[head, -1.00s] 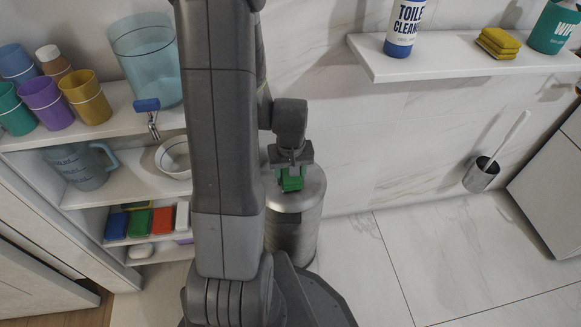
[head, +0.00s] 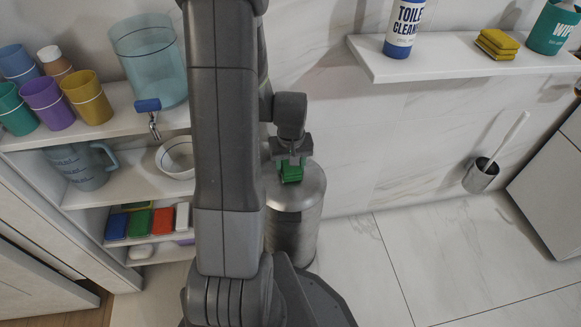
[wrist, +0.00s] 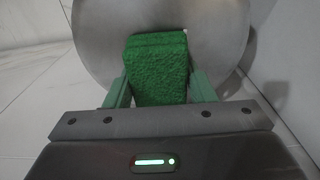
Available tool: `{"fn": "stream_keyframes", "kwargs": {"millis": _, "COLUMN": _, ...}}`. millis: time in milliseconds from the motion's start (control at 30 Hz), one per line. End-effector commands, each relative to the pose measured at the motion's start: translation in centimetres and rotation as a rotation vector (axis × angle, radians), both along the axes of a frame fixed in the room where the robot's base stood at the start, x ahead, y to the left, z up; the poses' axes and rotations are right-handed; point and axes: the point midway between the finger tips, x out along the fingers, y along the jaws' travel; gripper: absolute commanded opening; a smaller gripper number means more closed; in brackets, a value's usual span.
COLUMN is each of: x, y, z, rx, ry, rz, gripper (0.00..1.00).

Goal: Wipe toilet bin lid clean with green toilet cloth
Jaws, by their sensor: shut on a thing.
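The toilet bin is a metal cylinder (head: 292,225) standing on the floor against the wall, partly hidden behind my arm in the head view. Its round grey lid (wrist: 98,33) fills much of the upper wrist view. My gripper (head: 291,165) is shut on the green cloth (wrist: 157,72), a thick textured green block between its two fingers. The cloth (head: 291,174) is over the lid in the head view, near its far part. I cannot tell whether the cloth touches the lid. A small pale patch shows on the lid beside the cloth in the wrist view.
A shelf unit (head: 130,182) with cups, a water dispenser, a bowl and coloured cloths stands at left. A wall shelf (head: 440,66) holds a toilet cleaner bottle, yellow sponges and a wipes tub. A toilet brush holder (head: 481,175) is at right. The floor (head: 440,250) at right is clear.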

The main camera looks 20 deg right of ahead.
Motion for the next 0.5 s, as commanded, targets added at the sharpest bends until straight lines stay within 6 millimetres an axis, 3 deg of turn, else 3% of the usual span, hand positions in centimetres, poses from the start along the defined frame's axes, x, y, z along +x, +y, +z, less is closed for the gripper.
{"fn": "stream_keyframes", "kwargs": {"millis": 233, "x": 0.1, "y": 0.0, "z": -0.4, "rx": 0.0, "ry": -0.002, "rz": -0.001, "gripper": 0.21}}
{"fn": "stream_keyframes", "kwargs": {"millis": 500, "x": 0.1, "y": 0.0, "z": 0.7, "rx": 0.0, "ry": -0.002, "rz": -0.001, "gripper": 0.21}}
